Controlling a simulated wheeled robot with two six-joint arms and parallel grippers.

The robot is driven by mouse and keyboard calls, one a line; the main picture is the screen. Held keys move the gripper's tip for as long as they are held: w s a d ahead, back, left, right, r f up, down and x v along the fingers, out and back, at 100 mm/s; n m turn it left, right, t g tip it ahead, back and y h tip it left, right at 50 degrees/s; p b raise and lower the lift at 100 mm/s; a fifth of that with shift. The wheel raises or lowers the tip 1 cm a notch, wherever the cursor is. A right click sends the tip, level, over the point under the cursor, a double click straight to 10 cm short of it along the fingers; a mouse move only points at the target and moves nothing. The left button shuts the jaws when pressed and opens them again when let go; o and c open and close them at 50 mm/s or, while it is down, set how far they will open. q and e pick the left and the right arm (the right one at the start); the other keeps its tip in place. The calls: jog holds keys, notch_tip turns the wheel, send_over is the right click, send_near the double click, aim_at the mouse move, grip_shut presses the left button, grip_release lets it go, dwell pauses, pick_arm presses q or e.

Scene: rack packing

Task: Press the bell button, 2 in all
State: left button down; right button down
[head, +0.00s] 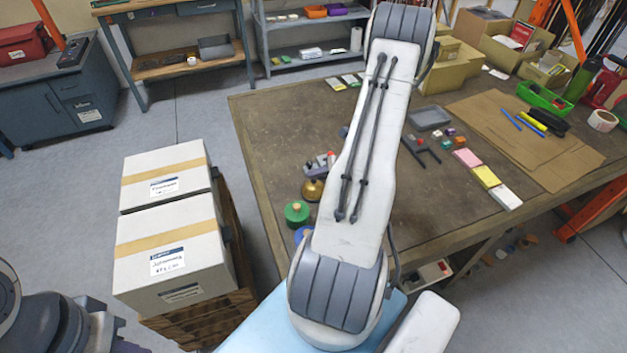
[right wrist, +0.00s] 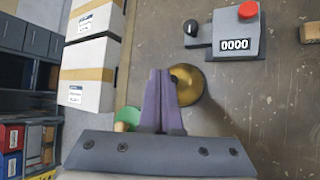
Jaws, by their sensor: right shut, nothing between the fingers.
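The brass bell (head: 312,190) stands on the workbench beside my right arm in the head view. In the head view my right arm hides the gripper. My left gripper is not in view.
A grey counter (right wrist: 236,33) reading 0000, with a red button and a black knob, stands beyond the bell. A green round item (head: 297,213) stands near it at the bench edge. White cartons (head: 168,250) are stacked left of the workbench (head: 262,130).

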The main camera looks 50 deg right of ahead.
jog(key=shift+f, duration=0.1)
jog(key=shift+f+b, duration=0.3)
jog(key=shift+b, duration=0.1)
jog(key=shift+f+b, duration=0.45)
dwell(0.7)
jog(key=shift+r, duration=0.1)
dwell(0.3)
jog(key=shift+r+p, duration=0.7)
jog(key=shift+r, duration=0.1)
notch_tip(320, 180, up, 5)
jog(key=p, duration=0.4)
